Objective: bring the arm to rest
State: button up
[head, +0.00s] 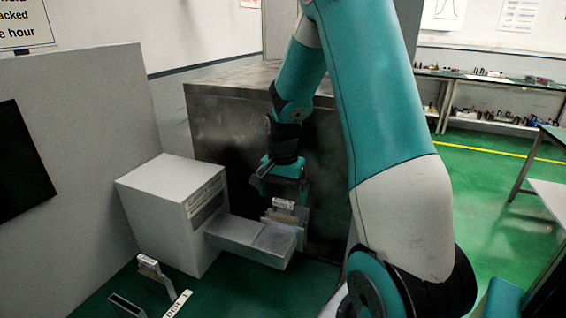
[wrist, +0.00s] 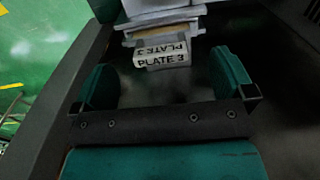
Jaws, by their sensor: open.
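My teal arm reaches down from the top of the head view and bends to my gripper (head: 284,188), low over a grey tray. In the wrist view my gripper (wrist: 165,78) is open, with a teal finger on either side and nothing between them. A plate labelled PLATE 3 (wrist: 161,56) lies just ahead of the fingers, apart from them as far as I can tell. In the head view its pale label (head: 284,204) shows at the tray's end, partly hidden by my gripper.
The grey tray (head: 240,232) sticks out of a light grey box (head: 165,203). A dark metal cabinet (head: 230,110) stands close behind my gripper. A grey panel (head: 90,130) stands at left. A small labelled piece (head: 149,264) is at lower left. Green floor (head: 490,190) is open at right.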

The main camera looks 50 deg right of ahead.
notch_tip(320, 180, up, 11)
jog(key=b, duration=0.1)
jog(key=s+a+n+t+y+b, duration=0.1)
jog(key=s+a+n, duration=0.2)
jog(key=a+n, duration=0.5)
jog(key=s+a+n+y, duration=0.15)
jog(key=a+n, duration=0.25)
jog(key=a, duration=0.9)
jog(key=s+a+n+g+y, duration=0.1)
jog(key=s+a+n, duration=0.8)
jog(key=s, duration=0.3)
jog(key=shift+a+y, duration=0.35)
jog(key=shift+a, duration=0.5)
